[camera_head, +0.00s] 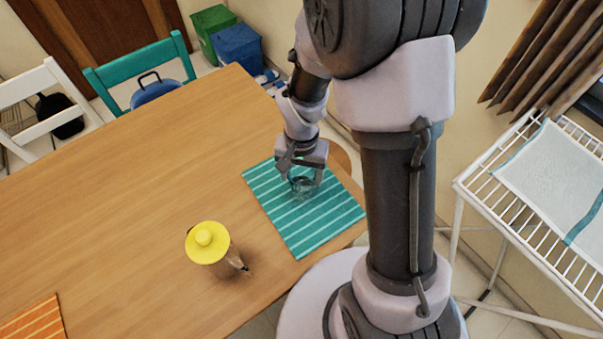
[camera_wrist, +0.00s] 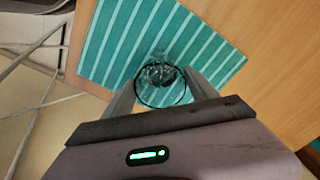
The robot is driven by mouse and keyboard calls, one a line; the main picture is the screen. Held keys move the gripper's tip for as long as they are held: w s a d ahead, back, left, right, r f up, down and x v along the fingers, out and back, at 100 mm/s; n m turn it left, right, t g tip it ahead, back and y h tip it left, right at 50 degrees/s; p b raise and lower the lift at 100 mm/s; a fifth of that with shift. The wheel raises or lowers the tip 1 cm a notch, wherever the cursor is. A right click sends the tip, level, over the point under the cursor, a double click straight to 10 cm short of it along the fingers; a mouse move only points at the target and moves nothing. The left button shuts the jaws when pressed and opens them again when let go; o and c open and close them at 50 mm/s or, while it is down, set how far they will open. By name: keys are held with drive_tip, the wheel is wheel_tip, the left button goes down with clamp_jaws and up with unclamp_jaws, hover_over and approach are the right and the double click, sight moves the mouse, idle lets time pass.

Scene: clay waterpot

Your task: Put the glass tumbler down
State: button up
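A clear glass tumbler (camera_head: 301,185) is upright over the teal striped placemat (camera_head: 315,222) on the wooden table. My gripper (camera_head: 302,174) points down with a finger on each side of the tumbler. In the wrist view the round rim of the tumbler (camera_wrist: 162,104) spans the gap between the fingers of my gripper (camera_wrist: 162,92), which appear shut on it. I cannot tell whether the tumbler's base touches the mat.
A brown jug with a yellow lid (camera_head: 206,242) stands on the table, left of the placemat. An orange placemat (camera_head: 33,322) lies at the lower left. The middle of the wooden table (camera_head: 130,190) is clear. A white wire rack (camera_head: 490,190) stands at the right.

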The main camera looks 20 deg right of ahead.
drive_tip(key=shift+o, duration=1.1)
drive_tip(key=s+a+r+t+p, duration=0.1)
drive_tip(key=s+r+p, duration=0.15)
drive_tip(key=r, duration=0.85)
drive_tip(key=s+r+t+p, duration=0.1)
drive_tip(key=r+p, duration=0.2)
drive_tip(key=r, duration=0.8)
drive_tip(key=s+a+r+n+t+y, duration=0.1)
drive_tip(key=s+a+r+t+y, duration=0.1)
drive_tip(key=s+r, duration=0.6)
drive_tip(key=shift+s+a+n+t, duration=0.45)
drive_tip(key=shift+s+t, duration=0.2)
drive_tip(key=shift+t, duration=0.25)
